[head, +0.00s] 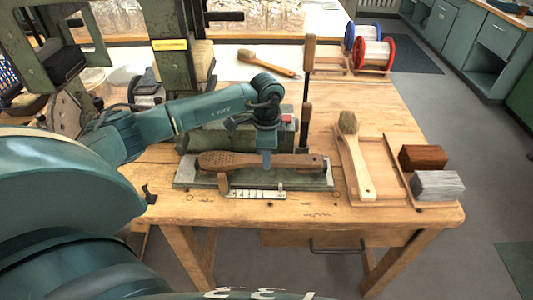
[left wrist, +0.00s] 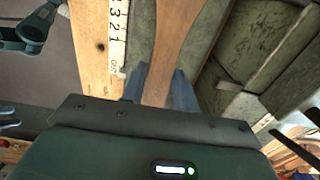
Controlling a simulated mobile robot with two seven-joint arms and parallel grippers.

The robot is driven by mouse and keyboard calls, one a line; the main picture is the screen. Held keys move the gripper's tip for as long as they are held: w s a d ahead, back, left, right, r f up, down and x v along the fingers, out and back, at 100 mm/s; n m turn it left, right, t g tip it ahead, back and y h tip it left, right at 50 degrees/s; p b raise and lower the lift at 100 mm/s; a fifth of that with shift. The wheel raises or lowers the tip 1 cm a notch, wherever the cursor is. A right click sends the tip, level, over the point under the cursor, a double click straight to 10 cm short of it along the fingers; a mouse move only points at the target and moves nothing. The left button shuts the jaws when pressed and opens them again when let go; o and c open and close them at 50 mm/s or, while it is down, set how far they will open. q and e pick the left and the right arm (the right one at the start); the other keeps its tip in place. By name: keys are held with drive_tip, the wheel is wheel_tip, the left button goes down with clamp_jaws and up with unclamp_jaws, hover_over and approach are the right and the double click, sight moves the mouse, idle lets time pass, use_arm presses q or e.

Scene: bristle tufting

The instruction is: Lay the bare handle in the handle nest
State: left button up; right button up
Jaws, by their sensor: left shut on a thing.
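The bare handle (head: 222,160) is brown wood with rows of holes in its broad left end. It lies level, along the grey-green fixture plate (head: 205,180) that seems to carry the handle nest; the nest itself is mostly hidden under the handle. I cannot tell whether the handle touches the nest or is just above it. My left gripper (head: 267,160) points down and is shut across the handle's narrower part. In the left wrist view, the handle (left wrist: 172,45) runs between the two blue-grey fingers (left wrist: 160,88).
A white scale (head: 258,194) lies at the plate's front edge. A green machine body with an upright post (head: 306,90) stands behind. To the right, a finished brush (head: 352,150) lies in a wooden tray (head: 385,192), beside brown (head: 422,157) and grey (head: 437,185) blocks.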

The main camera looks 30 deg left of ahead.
use_arm(q)
drive_tip(key=shift+f, duration=0.5)
use_arm(e)
drive_tip(key=shift+f, duration=0.2)
use_arm(q)
drive_tip(key=o, duration=1.5)
drive_tip(key=shift+c, duration=0.2)
drive_tip(key=shift+r+p, duration=0.4)
drive_tip(key=shift+r, duration=0.25)
drive_tip(key=shift+r+p, duration=1.05)
drive_tip(key=shift+r, duration=0.2)
drive_tip(key=shift+r+p, duration=1.25)
drive_tip(key=shift+r, duration=0.4)
use_arm(e)
drive_tip(key=shift+s+d+r+m+g+h, duration=0.15)
drive_tip(key=shift+d+r+m+h, duration=0.15)
drive_tip(key=shift+d, duration=0.2)
drive_tip(key=shift+s+d+r+m+g+h, duration=0.1)
drive_tip(key=shift+s+d+r+g+h, duration=0.1)
drive_tip(key=shift+d+r, duration=0.25)
drive_tip(key=shift+f, duration=0.15)
